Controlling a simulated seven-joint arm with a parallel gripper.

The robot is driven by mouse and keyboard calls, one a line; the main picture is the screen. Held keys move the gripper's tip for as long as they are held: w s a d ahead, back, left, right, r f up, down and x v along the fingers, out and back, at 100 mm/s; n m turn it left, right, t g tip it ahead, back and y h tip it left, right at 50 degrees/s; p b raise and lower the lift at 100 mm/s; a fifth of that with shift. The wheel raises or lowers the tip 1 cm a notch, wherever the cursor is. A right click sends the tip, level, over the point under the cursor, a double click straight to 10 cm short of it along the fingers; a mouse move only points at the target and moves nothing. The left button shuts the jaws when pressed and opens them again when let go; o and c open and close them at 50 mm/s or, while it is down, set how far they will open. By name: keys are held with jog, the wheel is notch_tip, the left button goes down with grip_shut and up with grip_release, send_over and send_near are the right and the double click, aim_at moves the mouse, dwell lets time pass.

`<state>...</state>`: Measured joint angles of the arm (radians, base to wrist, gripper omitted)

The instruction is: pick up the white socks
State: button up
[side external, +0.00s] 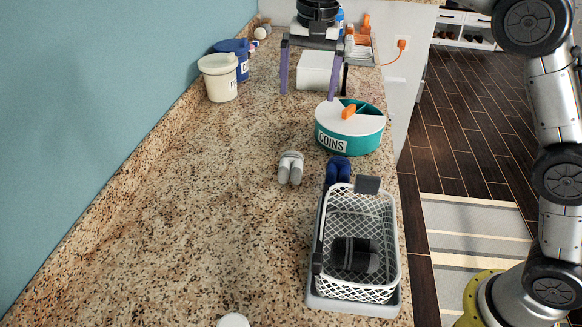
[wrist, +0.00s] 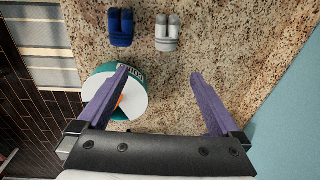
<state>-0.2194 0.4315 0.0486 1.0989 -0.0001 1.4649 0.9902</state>
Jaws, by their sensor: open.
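The white socks (side external: 291,168) are a rolled pair, white with grey, lying on the speckled counter left of the coins tin. They also show near the top middle of the wrist view (wrist: 167,33), lying flat and clear of other things. My gripper (side external: 308,92) is high over the far part of the counter, beyond the socks. In the wrist view my gripper (wrist: 158,75) has its two purple fingers wide apart with nothing between them, and the socks lie ahead of the fingertips.
A teal COINS tin (side external: 349,128) with a white lid and blue socks (side external: 338,169) stand right of the white socks. A white basket (side external: 356,240) holding dark socks is nearer. A cream container (side external: 219,78) and a blue one (side external: 236,55) stand by the wall. The left counter is clear.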

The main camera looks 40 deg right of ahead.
jog(key=g, duration=0.1)
send_near(292, 157)
notch_tip(292, 157, down, 6)
jog(key=shift+a+r, duration=0.1)
jog(key=shift+r, duration=0.1)
jog(key=shift+w+f, duration=0.1)
jog(key=shift+f, duration=2.9)
jog(key=c, duration=1.4)
